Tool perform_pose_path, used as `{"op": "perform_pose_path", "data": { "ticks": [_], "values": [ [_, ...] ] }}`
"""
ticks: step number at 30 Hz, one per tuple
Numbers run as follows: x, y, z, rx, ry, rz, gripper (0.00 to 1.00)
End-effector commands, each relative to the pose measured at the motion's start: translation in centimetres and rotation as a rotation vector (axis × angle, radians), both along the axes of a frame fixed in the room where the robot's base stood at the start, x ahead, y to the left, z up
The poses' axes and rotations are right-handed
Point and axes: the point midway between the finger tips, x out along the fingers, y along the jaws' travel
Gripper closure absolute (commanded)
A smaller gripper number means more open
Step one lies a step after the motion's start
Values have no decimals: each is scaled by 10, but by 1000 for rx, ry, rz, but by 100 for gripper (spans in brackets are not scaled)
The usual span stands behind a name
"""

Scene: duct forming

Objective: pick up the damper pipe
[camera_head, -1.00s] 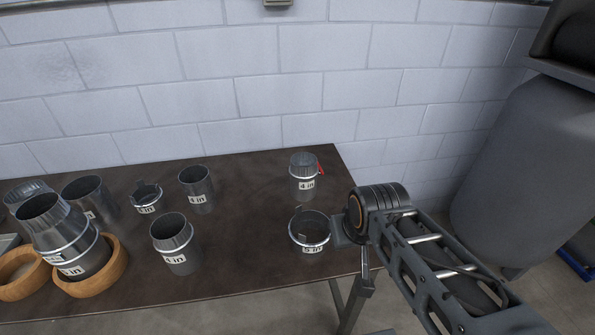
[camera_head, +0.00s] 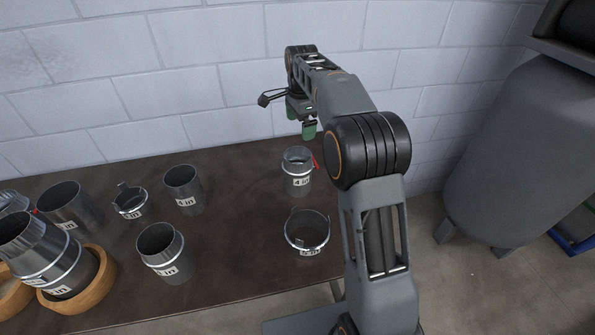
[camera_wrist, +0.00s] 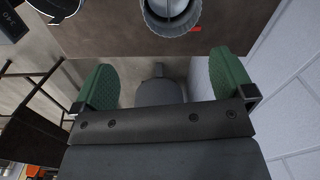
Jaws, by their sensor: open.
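The damper pipe (camera_head: 297,180) is a short grey metal pipe labelled 4 in, with a red lever on its right side. It stands upright near the far right part of the brown table. In the wrist view, the damper pipe (camera_wrist: 170,22) is cut off by the top edge, with an inner plate and a bit of red showing. My gripper (camera_head: 302,121) is open and empty, above the pipe and apart from it. Its two green fingers spread wide in the wrist view (camera_wrist: 165,78), and the pipe lies beyond them, not between them.
Several other pipes, such as one 4 in pipe (camera_head: 166,256), and a smaller clamp (camera_head: 131,204) stand on the left. A wooden ring (camera_head: 92,291) holds a larger fitting. A white block wall (camera_head: 190,90) rises behind the table (camera_head: 235,235).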

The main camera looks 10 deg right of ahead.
Motion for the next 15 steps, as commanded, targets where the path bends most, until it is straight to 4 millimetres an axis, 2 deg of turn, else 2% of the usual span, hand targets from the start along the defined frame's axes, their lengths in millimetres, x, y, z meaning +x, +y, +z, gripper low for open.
{"op": "perform_pose_path", "data": {
  "ticks": [1, 6, 15],
  "values": [
    [7, 1, -4, 1, 9, -35, 0],
    [18, 2, -20, 2, 29, -112, 0],
    [20, 2, -72, 1, 33, -126, 0]
  ]
}}
